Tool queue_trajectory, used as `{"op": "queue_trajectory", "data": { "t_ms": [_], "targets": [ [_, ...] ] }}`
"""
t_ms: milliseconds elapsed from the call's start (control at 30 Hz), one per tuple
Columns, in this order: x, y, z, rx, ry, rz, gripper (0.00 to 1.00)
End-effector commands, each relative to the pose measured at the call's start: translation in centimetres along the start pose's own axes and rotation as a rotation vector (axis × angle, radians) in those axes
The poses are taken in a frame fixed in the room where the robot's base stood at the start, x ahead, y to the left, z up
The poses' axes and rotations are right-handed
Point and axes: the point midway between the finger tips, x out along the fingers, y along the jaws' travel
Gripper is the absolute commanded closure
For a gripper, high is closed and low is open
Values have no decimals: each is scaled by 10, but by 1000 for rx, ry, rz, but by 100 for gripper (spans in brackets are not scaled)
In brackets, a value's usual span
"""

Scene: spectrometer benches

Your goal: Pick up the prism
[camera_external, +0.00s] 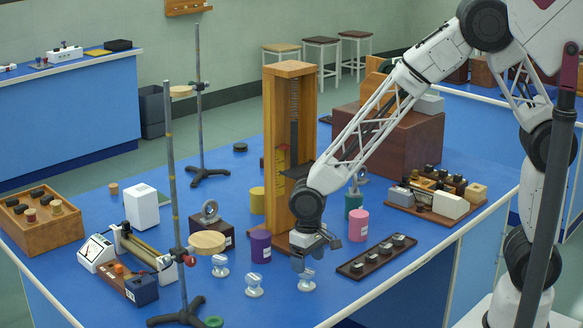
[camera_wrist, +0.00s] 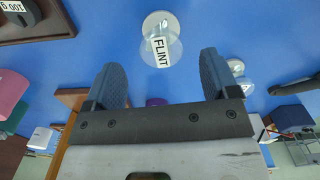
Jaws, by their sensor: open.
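A small clear glass piece with a white label reading FLINT (camera_wrist: 161,40) lies ahead of my fingers in the wrist view. It appears to be the small clear piece (camera_external: 306,280) just below my gripper in the external view. I cannot tell from its shape whether it is the prism. My gripper (camera_external: 314,256) is open and empty, pointing down above the blue bench near its front edge. In the wrist view its two dark fingers (camera_wrist: 160,72) stand wide apart. Two similar clear pieces, one nearer (camera_external: 254,286) and one farther left (camera_external: 220,266), stand on the bench.
A dark tray of weights (camera_external: 377,256) and a pink cylinder (camera_external: 358,225) are to the right. A purple cylinder (camera_external: 261,246) and a tall wooden frame (camera_external: 269,150) stand close by. A metal stand (camera_external: 172,180) rises at left.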

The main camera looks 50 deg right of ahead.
Motion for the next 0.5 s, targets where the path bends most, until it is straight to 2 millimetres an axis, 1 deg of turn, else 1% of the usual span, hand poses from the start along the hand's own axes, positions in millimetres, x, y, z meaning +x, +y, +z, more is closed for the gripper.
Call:
{"op": "queue_trajectory", "data": {
  "t_ms": [333, 500],
  "targets": [
    [2, 0, 0, 0, 0, 0, 19],
    [9, 0, 0, 0, 0, 0, 19]
  ]
}}
